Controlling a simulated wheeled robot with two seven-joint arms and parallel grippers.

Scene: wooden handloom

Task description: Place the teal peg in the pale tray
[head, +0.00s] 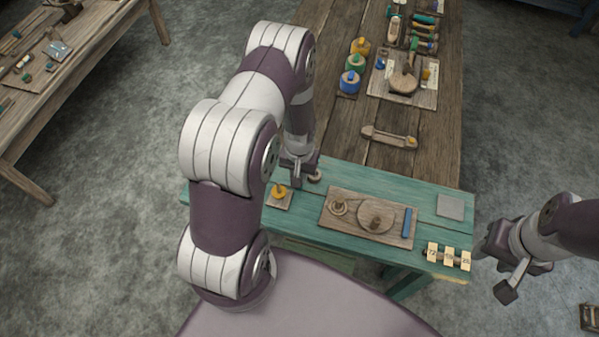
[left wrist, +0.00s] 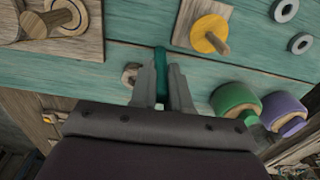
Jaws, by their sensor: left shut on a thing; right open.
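My left gripper (head: 300,174) is over the far left part of the teal bench (head: 345,178). In the left wrist view its two fingers (left wrist: 162,92) are shut on a slim teal peg (left wrist: 161,62), which shows between the fingertips. I cannot tell whether the peg touches the bench top. The peg cannot be made out in the head view. A pale grey square (head: 450,206), which looks like the pale tray, lies empty at the bench's right end. My right gripper (head: 498,270) is open and empty, off the bench's right edge.
A wooden board (head: 338,222) with a ring, a disc and a blue bar lies between the left gripper and the pale square. A yellow spool (head: 279,192) and a small ring (head: 315,175) are near the left gripper.

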